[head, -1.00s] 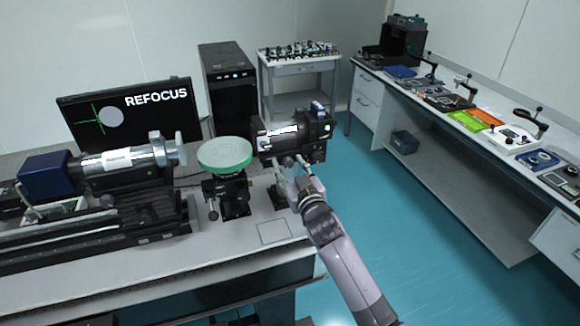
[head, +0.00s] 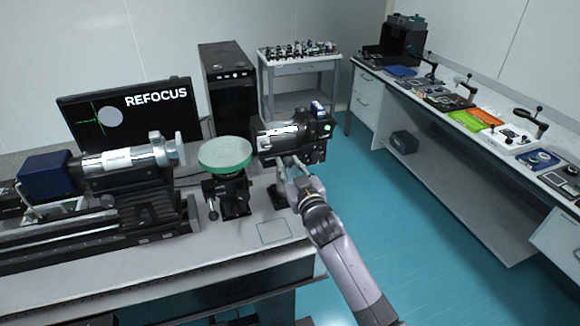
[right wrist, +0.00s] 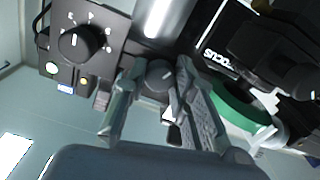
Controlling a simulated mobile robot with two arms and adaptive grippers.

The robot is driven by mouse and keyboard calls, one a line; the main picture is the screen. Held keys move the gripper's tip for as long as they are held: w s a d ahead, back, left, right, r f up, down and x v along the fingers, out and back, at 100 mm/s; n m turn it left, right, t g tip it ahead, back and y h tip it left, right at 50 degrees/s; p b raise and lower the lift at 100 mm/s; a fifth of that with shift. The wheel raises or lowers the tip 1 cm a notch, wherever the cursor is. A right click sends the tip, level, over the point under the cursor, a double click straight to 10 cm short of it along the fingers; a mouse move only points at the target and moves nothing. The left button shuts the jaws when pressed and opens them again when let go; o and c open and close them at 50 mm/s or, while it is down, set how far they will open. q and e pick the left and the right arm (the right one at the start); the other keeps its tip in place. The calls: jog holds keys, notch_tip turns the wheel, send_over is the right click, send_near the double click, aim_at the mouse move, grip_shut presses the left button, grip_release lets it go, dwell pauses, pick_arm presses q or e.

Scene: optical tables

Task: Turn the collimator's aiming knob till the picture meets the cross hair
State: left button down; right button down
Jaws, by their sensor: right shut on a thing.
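The collimator (head: 277,138) is the black and silver barrel at the right end of the bench. My right gripper (head: 287,163) reaches up to its underside. In the right wrist view, the aiming knob (right wrist: 160,73) is a small dark round knob between the fingers of my right gripper (right wrist: 158,85), which is shut on it. The monitor (head: 150,112) reads "REFOCUS". It shows a pale grey disc (head: 110,117) and a green cross hair (head: 90,121). The disc lies right of the cross hair's centre and overlaps it partly. My left gripper is not in view.
A round green-rimmed table (head: 225,153) on a stand is close left of the collimator. A silver tube with a blue camera (head: 45,174) lies on a rail further left. Another dial (right wrist: 80,42) is on the collimator's end box. Blue floor is free at right.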

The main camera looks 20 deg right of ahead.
jog(key=n, duration=0.4)
jog(key=shift+n+p, duration=0.4)
jog(key=shift+n, duration=1.6)
jog(key=c, duration=1.3)
grip_release()
jog(key=shift+c, duration=0.2)
jog(key=shift+s, duration=0.1)
jog(key=shift+s+f, duration=0.1)
jog(key=shift+s, duration=0.2)
jog(key=s, duration=1.1)
jog(key=shift+s+d, duration=0.15)
jog(key=shift+d, duration=0.1)
